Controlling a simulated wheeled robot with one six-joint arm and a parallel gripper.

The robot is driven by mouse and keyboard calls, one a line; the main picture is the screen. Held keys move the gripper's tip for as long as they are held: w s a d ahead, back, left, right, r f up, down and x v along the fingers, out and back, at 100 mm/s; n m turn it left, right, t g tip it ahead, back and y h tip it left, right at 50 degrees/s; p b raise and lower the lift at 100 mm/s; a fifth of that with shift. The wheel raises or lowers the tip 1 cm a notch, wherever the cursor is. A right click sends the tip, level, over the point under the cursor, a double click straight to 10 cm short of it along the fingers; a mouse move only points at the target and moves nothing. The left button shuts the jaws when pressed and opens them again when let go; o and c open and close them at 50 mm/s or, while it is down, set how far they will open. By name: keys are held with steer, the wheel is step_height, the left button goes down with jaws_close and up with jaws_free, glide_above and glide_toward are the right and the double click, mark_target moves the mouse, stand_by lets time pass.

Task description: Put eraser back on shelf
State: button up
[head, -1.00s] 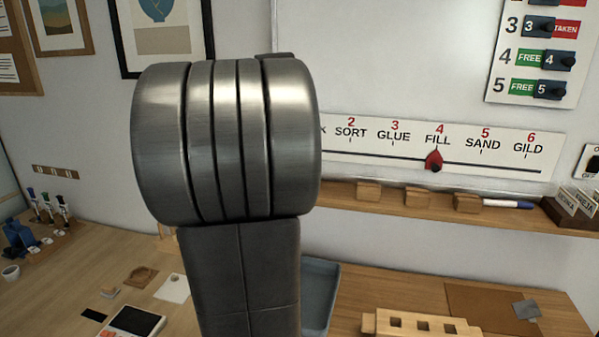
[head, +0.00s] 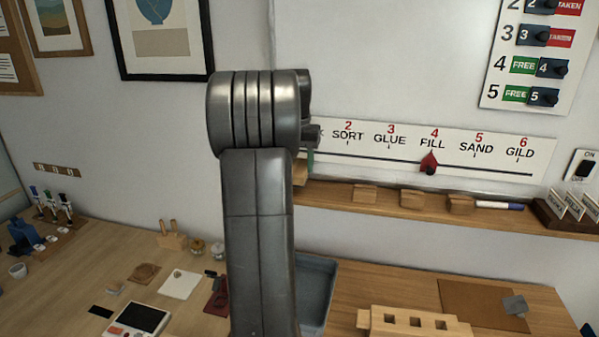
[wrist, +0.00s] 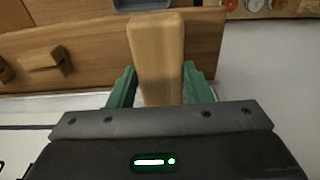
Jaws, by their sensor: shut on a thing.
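My gripper (wrist: 160,82) has green fingers and is shut on the eraser (wrist: 157,50), a pale wooden block that sticks out beyond the fingertips in the wrist view. The wooden shelf (wrist: 95,48) lies behind and beyond the eraser; I cannot tell whether they touch. In the head view the shelf (head: 335,191) runs along the wall below the whiteboard. A small part of the eraser (head: 300,174) and a green finger show at the shelf's left end, beside my arm, which hides the rest.
Several wooden blocks (head: 410,200) and a blue-capped marker (head: 499,205) sit on the shelf, with a card box (head: 570,213) at its right end. A blue tray (head: 318,285) and a slotted wooden block (head: 414,324) are on the table below. A labelled slider strip (head: 460,158) hangs above.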

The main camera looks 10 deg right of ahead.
step_height(320, 180, down, 4)
steer(key=shift+r+p, duration=0.25)
steer(key=shift+p, duration=0.1)
steer(key=shift+w+d+f, duration=0.2)
steer(key=shift+w+f, duration=0.15)
steer(key=shift+w, duration=0.05)
steer(key=o, duration=0.9)
steer(key=shift+f, duration=0.1)
steer(key=r, duration=0.8)
steer(key=s+r, duration=0.1)
steer(key=r, duration=0.3)
steer(key=shift+a+r, duration=0.1)
steer(key=shift+a, duration=0.25)
